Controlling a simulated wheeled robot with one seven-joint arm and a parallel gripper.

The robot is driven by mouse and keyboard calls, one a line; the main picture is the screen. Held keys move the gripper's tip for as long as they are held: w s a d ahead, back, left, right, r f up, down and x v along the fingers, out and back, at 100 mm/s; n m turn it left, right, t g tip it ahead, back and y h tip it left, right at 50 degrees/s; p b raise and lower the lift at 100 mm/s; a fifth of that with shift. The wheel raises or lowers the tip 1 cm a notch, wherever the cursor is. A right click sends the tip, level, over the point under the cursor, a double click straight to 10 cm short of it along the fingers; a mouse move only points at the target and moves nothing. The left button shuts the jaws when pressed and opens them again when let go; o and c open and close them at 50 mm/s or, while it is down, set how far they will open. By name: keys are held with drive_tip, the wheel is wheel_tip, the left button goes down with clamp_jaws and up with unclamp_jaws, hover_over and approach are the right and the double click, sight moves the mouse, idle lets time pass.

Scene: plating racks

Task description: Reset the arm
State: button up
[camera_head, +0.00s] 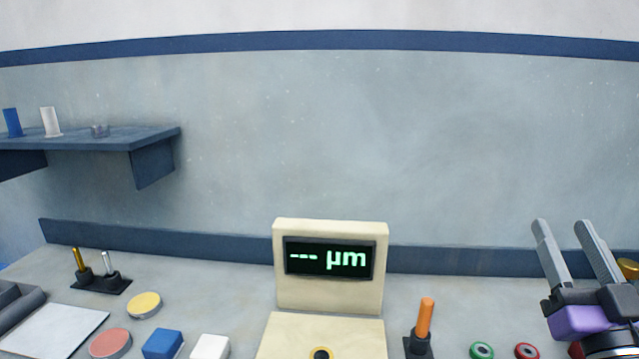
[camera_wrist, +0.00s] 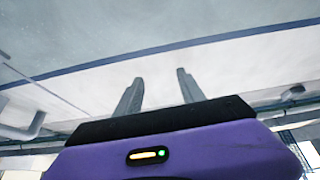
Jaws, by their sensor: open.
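My gripper (camera_head: 562,232) is at the right side of the head view, raised above the bench with its two grey fingers pointing up and apart. It is open, and nothing shows between the fingers. In the wrist view the fingers (camera_wrist: 160,85) stand apart in front of a pale wall with a blue stripe. The purple part of my wrist fills the lower middle of that view.
A cream meter (camera_head: 330,298) reading "--- µm" stands mid-bench. An orange-handled probe (camera_head: 425,318) stands in a black holder to its right. Green (camera_head: 481,351) and red (camera_head: 527,351) rings lie near my gripper. A blue shelf (camera_head: 90,139) is at left.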

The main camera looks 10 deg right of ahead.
drive_tip(key=s+a+f+n+g+y, duration=0.1)
drive_tip(key=s+a+f+g+y, duration=0.1)
drive_tip(key=s+a+f, duration=0.4)
drive_tip(key=s+a+f+n+g+y, duration=0.1)
drive_tip(key=s+a+f, duration=0.5)
drive_tip(key=s+f, duration=0.8)
drive_tip(key=s+a+f+g+y, duration=0.3)
drive_tip(key=s+a+f+g, duration=0.2)
drive_tip(key=s+f, duration=0.5)
drive_tip(key=shift+s+a+n, duration=0.4)
drive_tip(key=shift+s+a, duration=0.35)
drive_tip(key=shift+a, duration=0.35)
